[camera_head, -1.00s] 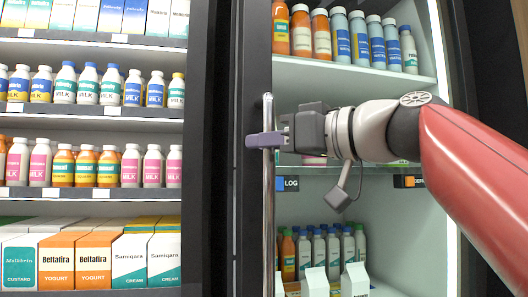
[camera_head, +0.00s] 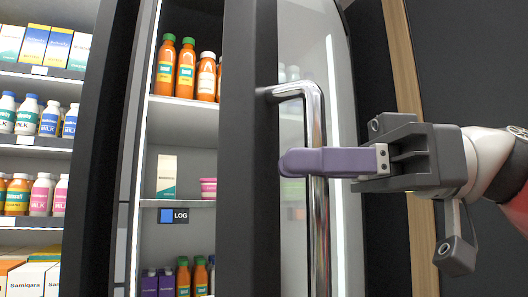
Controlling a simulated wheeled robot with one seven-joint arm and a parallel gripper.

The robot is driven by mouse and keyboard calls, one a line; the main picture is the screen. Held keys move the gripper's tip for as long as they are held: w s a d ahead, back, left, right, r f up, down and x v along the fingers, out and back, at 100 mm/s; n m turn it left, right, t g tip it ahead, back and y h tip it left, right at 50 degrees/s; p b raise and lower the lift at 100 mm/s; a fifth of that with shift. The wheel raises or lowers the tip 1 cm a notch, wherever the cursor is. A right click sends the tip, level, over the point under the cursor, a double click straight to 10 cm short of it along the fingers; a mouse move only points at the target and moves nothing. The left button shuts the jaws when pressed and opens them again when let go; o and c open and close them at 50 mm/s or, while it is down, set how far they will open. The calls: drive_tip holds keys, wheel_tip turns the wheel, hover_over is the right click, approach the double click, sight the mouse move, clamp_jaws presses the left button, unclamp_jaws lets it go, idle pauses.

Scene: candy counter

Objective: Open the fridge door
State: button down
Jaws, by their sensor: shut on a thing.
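The fridge door (camera_head: 250,190) has a dark frame and a glass pane. It stands ajar, with a gap at its left side through which the fridge inside (camera_head: 182,133) shows. A chrome vertical bar handle (camera_head: 321,240) is fixed to the door frame by a bent upper end. My gripper (camera_head: 300,162) reaches in from the right, and its purple fingers are shut around the handle's upper part. The finger behind the bar is mostly hidden. The lower end of the handle is out of view.
Shelves inside the fridge hold orange bottles (camera_head: 186,68), a carton (camera_head: 167,176) and a pink tub (camera_head: 208,188). Another shelf unit (camera_head: 40,70) with milk bottles and cartons stands at the left. A dark wall with a wooden strip (camera_head: 403,60) is at the right.

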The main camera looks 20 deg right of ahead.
drive_tip(key=shift+s+d+g, duration=0.3)
drive_tip(key=shift+s+d, duration=0.45)
drive_tip(key=shift+d, duration=0.05)
drive_tip(key=c, duration=1.4)
unclamp_jaws()
drive_tip(key=p+v, duration=0.1)
drive_tip(key=v, duration=0.6)
drive_tip(key=shift+s+d, duration=0.1)
drive_tip(key=shift+d, duration=0.25)
